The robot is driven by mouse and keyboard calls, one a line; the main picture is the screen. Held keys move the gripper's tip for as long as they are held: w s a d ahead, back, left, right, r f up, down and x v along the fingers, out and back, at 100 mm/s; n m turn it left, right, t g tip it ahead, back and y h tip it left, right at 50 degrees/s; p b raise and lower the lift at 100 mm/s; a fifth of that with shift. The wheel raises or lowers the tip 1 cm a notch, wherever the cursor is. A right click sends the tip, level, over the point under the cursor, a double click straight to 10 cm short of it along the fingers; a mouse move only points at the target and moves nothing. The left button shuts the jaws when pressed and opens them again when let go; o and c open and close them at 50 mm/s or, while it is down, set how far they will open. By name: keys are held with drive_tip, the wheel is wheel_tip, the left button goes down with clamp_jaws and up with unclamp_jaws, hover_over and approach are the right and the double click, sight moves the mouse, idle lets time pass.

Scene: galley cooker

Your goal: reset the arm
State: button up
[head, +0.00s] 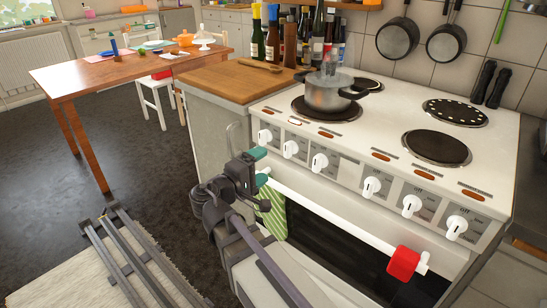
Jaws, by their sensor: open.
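My gripper (262,167) is in front of the left part of the white cooker (300,100), near the left end of the oven handle bar. Its teal-tipped fingers are apart, and I see nothing held between them. My arm reaches up to it from the bottom of the picture. A green striped cloth (272,214) hangs just below the gripper, partly hidden by my arm. A row of white knobs (320,161) runs along the cooker front, close to the right of the gripper.
A red cloth (403,263) hangs on the right of the handle bar (340,225). A wooden counter (228,80) with bottles is left of the hob. The dark floor (130,160) is open left of my arm.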

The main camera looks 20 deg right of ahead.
drive_tip(key=shift+s+a, duration=0.2)
drive_tip(key=shift+a, duration=0.25)
drive_tip(key=s+a+f+m+g+y, duration=0.2)
drive_tip(key=s+a+f+g+y, duration=0.25)
drive_tip(key=f+y, duration=0.4)
drive_tip(key=s+a+f+m+g+y, duration=0.2)
drive_tip(key=s+a+f+g+y, duration=0.15)
drive_tip(key=s+f+y, duration=0.4)
wheel_tip(320, 180, up, 27)
drive_tip(key=w+d+t+p, duration=0.1)
drive_tip(key=w+p, duration=0.1)
drive_tip(key=p, duration=2.5)
drive_tip(key=shift+f+m+y+p, duration=0.2)
drive_tip(key=shift+m+y+p, duration=0.1)
drive_tip(key=shift+m+p, duration=0.1)
drive_tip(key=shift+d, duration=0.1)
